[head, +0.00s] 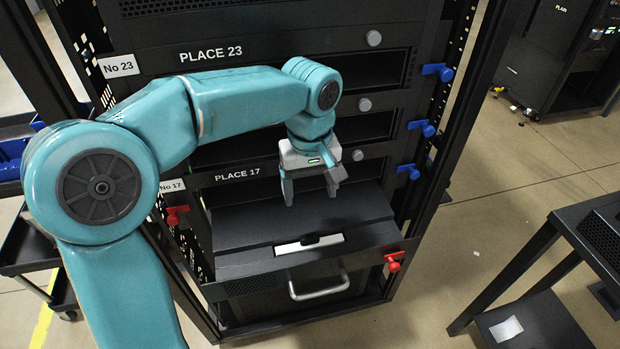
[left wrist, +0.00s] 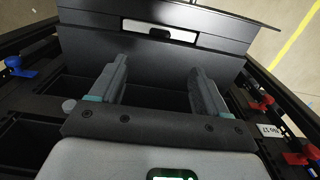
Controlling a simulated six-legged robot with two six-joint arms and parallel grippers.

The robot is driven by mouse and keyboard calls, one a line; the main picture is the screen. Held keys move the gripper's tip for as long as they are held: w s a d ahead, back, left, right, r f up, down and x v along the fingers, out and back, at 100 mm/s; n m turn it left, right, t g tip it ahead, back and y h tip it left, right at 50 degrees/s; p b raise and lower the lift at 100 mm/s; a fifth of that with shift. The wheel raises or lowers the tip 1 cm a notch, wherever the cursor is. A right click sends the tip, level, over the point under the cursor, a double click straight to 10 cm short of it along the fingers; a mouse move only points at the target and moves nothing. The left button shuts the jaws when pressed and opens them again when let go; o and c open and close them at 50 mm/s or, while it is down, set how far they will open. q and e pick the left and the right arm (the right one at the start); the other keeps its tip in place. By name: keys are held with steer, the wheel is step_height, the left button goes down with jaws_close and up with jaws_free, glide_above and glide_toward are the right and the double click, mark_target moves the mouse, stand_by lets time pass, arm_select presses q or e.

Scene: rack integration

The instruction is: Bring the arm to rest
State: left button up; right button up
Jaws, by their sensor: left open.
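My left arm, teal, comes in from the left in the head view and bends over in front of the black rack (head: 420,190). My left gripper (head: 312,192) points down, open and empty, in front of the slot labelled PLACE 17. Its two grey fingers also show apart in the left wrist view (left wrist: 156,88). A black unit (head: 300,222) with a white label strip and a metal handle (head: 318,289) sits in the rack below the gripper. In the left wrist view the unit (left wrist: 190,52) lies beyond the fingertips. My right gripper is not in view.
Blue knobs (head: 428,129) line the rack's right post. Red knobs (head: 393,260) sit lower, on both sides. A black table (head: 540,240) stands at the right. Another rack (head: 560,55) is at the back right. The floor (head: 480,200) between is mostly clear.

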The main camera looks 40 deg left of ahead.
arm_select(q)
steer(key=shift+r, duration=0.8)
